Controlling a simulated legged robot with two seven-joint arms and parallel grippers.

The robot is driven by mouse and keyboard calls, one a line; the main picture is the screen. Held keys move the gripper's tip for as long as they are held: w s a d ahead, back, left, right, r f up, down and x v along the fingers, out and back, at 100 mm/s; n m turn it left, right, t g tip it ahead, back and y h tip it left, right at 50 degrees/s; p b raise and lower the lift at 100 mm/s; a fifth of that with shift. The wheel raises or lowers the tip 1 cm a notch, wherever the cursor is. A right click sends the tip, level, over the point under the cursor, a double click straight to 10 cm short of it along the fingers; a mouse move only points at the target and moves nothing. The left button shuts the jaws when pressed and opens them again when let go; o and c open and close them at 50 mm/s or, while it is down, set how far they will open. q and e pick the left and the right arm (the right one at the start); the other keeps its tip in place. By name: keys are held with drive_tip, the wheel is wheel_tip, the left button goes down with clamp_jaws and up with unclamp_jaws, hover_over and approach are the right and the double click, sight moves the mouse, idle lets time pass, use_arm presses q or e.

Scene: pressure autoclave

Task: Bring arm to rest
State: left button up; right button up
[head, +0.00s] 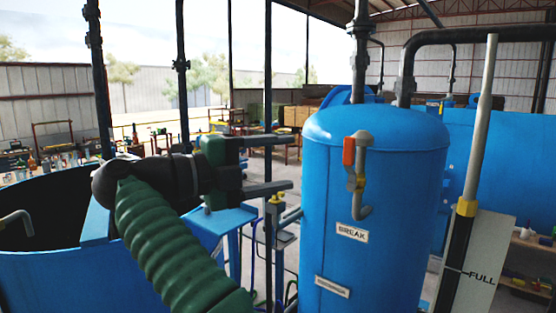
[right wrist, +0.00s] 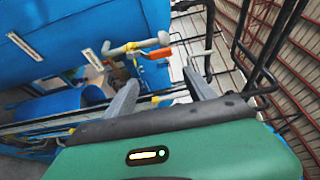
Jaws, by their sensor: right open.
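My right arm (head: 165,235), green and ribbed, rises from the bottom of the head view. My right gripper (head: 285,162) is at its end, left of the blue tank (head: 375,215), with its two grey fingers apart and pointing right. Nothing is between the fingers. In the right wrist view the open right gripper (right wrist: 160,77) points toward a bent pipe with an orange valve handle (right wrist: 155,54), which looks clear of the fingers. In the head view the orange handle (head: 349,152) stands upright on the tank's front. My left gripper is not in view.
A label reading BREAK (head: 352,232) is on the tank. A gauge board marked FULL (head: 475,265) with a pale pole stands at the right. An open blue vessel (head: 60,280) is at the left. Thin dark posts and pipes stand behind the gripper.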

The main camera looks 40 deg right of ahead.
drive_tip(key=shift+d+f, duration=0.1)
drive_tip(key=shift+d, duration=0.3)
